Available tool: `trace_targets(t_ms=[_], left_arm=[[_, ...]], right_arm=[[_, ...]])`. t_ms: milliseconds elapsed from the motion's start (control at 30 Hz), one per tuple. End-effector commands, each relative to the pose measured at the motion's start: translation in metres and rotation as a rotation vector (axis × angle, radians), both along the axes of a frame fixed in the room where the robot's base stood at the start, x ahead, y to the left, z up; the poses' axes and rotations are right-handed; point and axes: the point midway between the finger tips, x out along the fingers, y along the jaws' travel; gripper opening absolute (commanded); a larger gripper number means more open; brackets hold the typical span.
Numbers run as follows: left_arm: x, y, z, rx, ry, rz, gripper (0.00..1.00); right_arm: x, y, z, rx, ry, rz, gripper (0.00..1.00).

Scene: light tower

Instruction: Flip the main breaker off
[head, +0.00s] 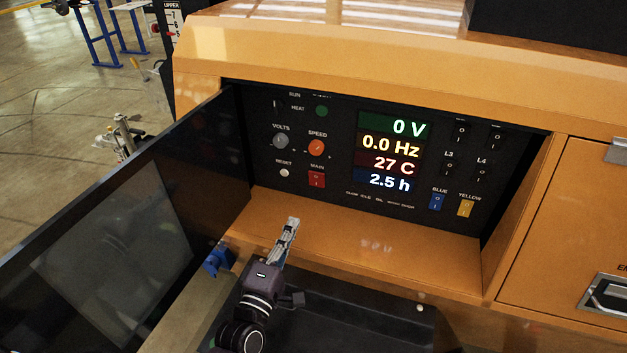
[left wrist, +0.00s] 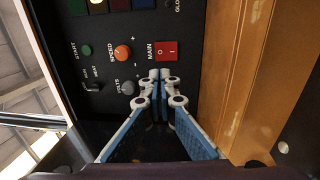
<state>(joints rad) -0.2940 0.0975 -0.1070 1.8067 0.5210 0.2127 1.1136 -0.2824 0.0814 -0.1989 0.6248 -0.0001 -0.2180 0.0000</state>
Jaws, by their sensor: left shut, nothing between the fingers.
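The main breaker is a red rocker switch (head: 317,179) labelled MAIN, low on the black control panel (head: 340,150). It also shows in the left wrist view (left wrist: 166,51), marked O and I; I cannot tell which side is pressed in. My left gripper (head: 292,222) is shut and empty, in front of the panel and below the breaker in the head view. In the left wrist view its closed fingertips (left wrist: 160,75) point at the panel just beneath the breaker, seemingly apart from it. My right gripper is not in view.
The orange housing (head: 375,245) frames the panel recess, with a ledge below. A dark door (head: 150,200) stands open at the left. Around the breaker are the orange SPEED knob (head: 316,148), grey VOLTS knob (head: 280,140), white RESET button (head: 284,173) and lit displays (head: 390,155).

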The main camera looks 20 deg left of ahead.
Motion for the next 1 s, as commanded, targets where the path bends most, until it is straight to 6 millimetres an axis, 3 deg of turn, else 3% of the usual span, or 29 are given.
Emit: trace_targets(t_ms=[233, 367, 633, 1000], left_arm=[[0.003, 0.000, 0.001, 0.003, 0.000, -0.001, 0.00], [0.017, -0.001, 0.004, 0.004, -0.002, 0.000, 0.00], [0.069, -0.003, 0.011, 0.003, -0.001, -0.001, 0.00], [0.128, -0.005, 0.017, 0.005, 0.001, -0.001, 0.00]], right_arm=[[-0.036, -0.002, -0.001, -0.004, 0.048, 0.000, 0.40], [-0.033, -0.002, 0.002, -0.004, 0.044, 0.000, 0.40], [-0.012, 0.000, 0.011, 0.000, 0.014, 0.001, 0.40], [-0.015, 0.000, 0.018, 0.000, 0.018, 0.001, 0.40]])
